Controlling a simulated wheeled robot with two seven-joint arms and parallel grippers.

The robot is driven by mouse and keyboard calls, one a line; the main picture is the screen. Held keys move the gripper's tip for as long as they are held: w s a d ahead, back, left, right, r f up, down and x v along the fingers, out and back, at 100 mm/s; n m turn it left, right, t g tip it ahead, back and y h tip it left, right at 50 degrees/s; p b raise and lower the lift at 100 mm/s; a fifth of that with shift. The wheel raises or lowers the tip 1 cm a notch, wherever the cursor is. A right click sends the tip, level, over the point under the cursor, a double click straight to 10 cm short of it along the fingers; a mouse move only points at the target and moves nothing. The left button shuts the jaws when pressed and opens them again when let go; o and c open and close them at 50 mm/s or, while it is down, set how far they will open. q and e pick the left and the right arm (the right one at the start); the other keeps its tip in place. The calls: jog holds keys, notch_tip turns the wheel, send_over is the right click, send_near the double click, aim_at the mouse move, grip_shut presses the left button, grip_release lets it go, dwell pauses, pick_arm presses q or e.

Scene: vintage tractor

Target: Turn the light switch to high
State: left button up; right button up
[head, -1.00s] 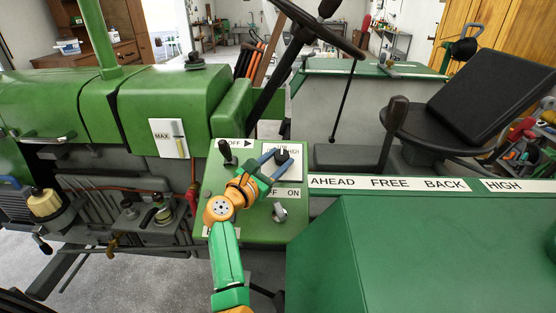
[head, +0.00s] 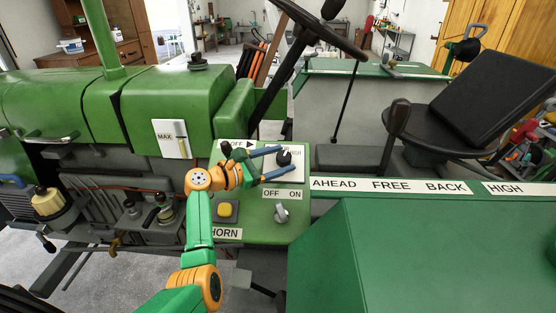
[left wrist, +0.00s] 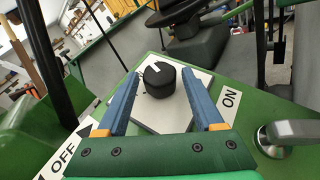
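The light switch (head: 284,158) is a black round knob on a white plate (head: 290,175) on the green control panel. Part of the word HIGH shows at the plate's right; the other lettering is mostly hidden. My left gripper (head: 288,157) is open, with its blue fingers on two sides of the knob. In the left wrist view the knob (left wrist: 160,80) sits between the fingertips (left wrist: 160,74), with a visible gap to each finger. A white mark shows on the knob's top, toward its far side there. I cannot tell which label it points at. My right gripper is not in view.
A dark lever (head: 227,149) stands left of the plate, close to my gripper. Below are a yellow horn button (head: 225,209) and a metal OFF/ON toggle (head: 281,213), which also shows in the left wrist view (left wrist: 290,134). The steering wheel (head: 320,30) hangs above.

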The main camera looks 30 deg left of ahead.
pick_arm(q)
jog(key=shift+o, duration=0.2)
jog(key=shift+w, duration=0.1)
jog(key=b+v, duration=0.2)
jog(key=v, duration=0.4)
jog(key=shift+s+a+f, duration=0.1)
jog(key=shift+s+f, duration=0.05)
jog(key=shift+s, duration=0.1)
jog(key=shift+s+a, duration=0.1)
jog(key=shift+s, duration=0.2)
jog(key=shift+w, duration=0.1)
